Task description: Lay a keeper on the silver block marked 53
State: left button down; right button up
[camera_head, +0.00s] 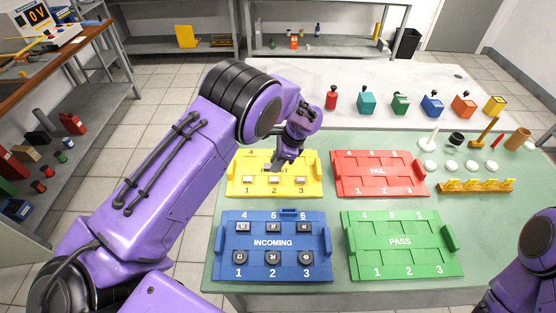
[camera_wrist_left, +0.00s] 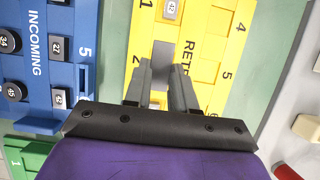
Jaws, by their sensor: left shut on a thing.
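My left gripper (camera_head: 284,166) is over the yellow tray (camera_head: 313,166), near its middle. In the left wrist view its two fingers (camera_wrist_left: 162,100) are close together with a light grey piece (camera_wrist_left: 160,62) between them. I cannot tell if this is a keeper. Small pale blocks sit in the yellow tray's front slots: one (camera_head: 247,180) at 1, one (camera_head: 273,181) at 2, one (camera_head: 300,180) at 3. Their numbers are too small to read, so I cannot tell which is 53. Only my right arm shows at the lower right edge; its gripper is out of view.
The blue INCOMING tray (camera_head: 272,264) holds several dark numbered blocks. The red FAIL tray (camera_head: 377,184) and green PASS tray (camera_head: 402,258) look empty. A yellow rack (camera_head: 477,187) and white discs (camera_head: 451,166) are at the right. Coloured containers (camera_head: 432,105) stand behind.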

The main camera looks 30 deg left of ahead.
aim_at(274, 178)
pick_arm(q)
jog(key=f, duration=0.1)
jog(key=w+f+b, duration=0.1)
jog(key=f+b, duration=0.1)
jog(key=shift+w+f, duration=0.35)
jog(key=shift+s+f+b, duration=0.35)
jog(key=shift+f+b, duration=0.1)
jog(key=shift+f, duration=0.4)
jog(key=shift+w+f+b, duration=0.2)
jog(key=shift+f+b, duration=0.2)
jog(key=shift+f, duration=0.2)
pick_arm(e)
jog(key=f, duration=0.1)
jog(key=w+f, duration=0.1)
jog(key=f, duration=0.1)
jog(key=shift+f, duration=0.3)
pick_arm(q)
jog(key=shift+s+r, duration=0.15)
jog(key=shift+f, duration=0.2)
